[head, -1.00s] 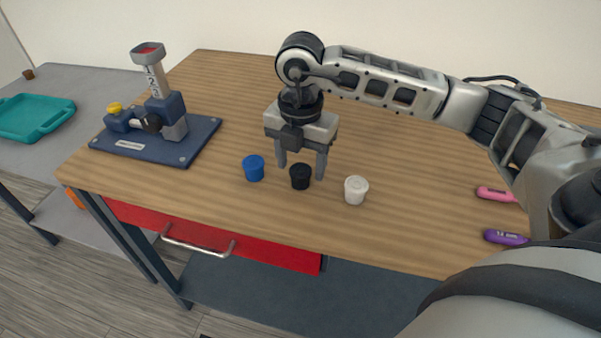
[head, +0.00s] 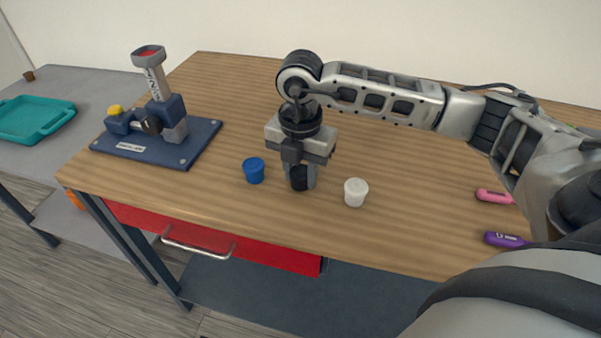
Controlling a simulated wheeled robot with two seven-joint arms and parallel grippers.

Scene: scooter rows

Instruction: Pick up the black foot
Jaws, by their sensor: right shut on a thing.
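The black foot (head: 298,184) is a small dark cup-shaped piece on the wooden table, between a blue foot (head: 254,171) on its left and a white foot (head: 355,192) on its right. My right gripper (head: 301,178) points straight down over it and is shut on the black foot. The fingers cover part of its sides. The foot appears to be still at table height; I cannot tell whether it touches the top. My left gripper does not show.
A blue-based device with a grey column (head: 158,82) stands at the left of the wooden table (head: 400,235). Pink (head: 494,196) and purple (head: 506,240) pieces lie at the right. A red drawer (head: 270,252) is under the front edge. A teal tray (head: 35,118) sits on a grey side table.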

